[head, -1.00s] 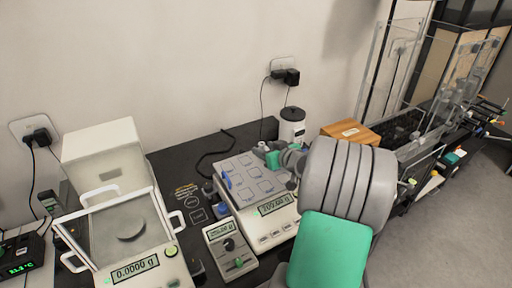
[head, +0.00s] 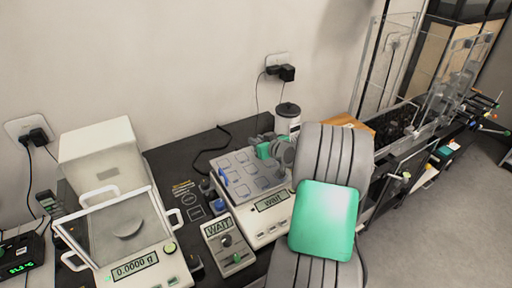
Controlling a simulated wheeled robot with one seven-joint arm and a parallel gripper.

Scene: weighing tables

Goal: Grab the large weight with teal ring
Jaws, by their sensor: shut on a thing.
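My gripper (head: 268,146) is over the far right part of the larger scale's pan (head: 243,179), partly hidden by my own grey and teal arm. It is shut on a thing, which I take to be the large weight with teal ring. The weight is too small and covered for me to tell its ring from my gripper's teal parts. I cannot tell whether it is clear of the pan. A blue piece (head: 222,178) stands at the pan's left edge.
A glass-doored balance (head: 120,225) reading 0.0000 g is at left. A white canister with a dark lid (head: 287,120) stands behind my gripper. A wooden box (head: 345,121) is partly behind my arm.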

